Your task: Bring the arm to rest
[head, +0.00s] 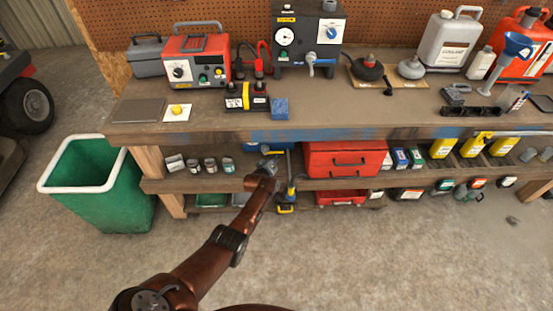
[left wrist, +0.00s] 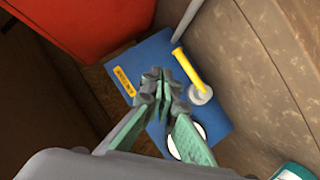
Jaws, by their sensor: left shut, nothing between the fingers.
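My left arm (head: 205,262) reaches from the bottom of the head view up toward the bench. My left gripper (head: 269,165) is in front of the bench's upper shelf, below the tabletop, and it looks small and partly dark there. In the left wrist view the gripper (left wrist: 163,88) shows its green-padded fingers shut at the tips with nothing held. Behind them is a blue object (left wrist: 155,52) with a yellow handle (left wrist: 187,66) and a yellow label. I cannot tell whether the fingers touch it. My right gripper is not in view.
The workbench (head: 330,118) carries a red charger (head: 196,60), a battery (head: 246,97) and several containers. A red toolbox (head: 345,160) sits right of the gripper on the shelf, small cans left. A green bin (head: 92,180) stands at left. The concrete floor in front is clear.

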